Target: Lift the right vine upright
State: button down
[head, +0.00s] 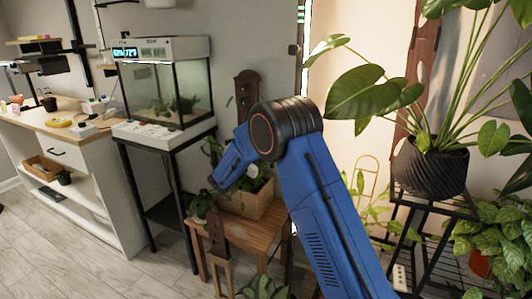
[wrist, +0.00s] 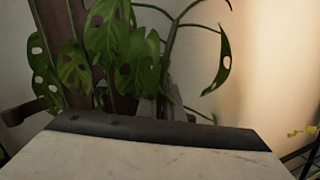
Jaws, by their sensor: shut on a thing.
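In the wrist view, the vine has a green stem (wrist: 171,45) and large leaves with holes (wrist: 108,28). The stem runs down to my gripper (wrist: 163,108), whose grey fingers are shut on it. The stem stands nearly upright above the fingers and arches over to the right, where one leaf (wrist: 222,62) hangs. A dark brown post (wrist: 62,25) stands behind the leaves at the left. In the head view, my blue arm hides the gripper and most of the vine. The brown post (head: 246,88) rises behind the wooden planter (head: 251,205).
The planter stands on a small wooden table (head: 262,234). An aquarium (head: 166,92) on a black stand is at the left. A large plant in a black pot (head: 431,165) stands on a black rack at the right. The floor (head: 90,250) at the lower left is clear.

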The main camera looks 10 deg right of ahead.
jog(key=c, duration=1.9)
grip_release()
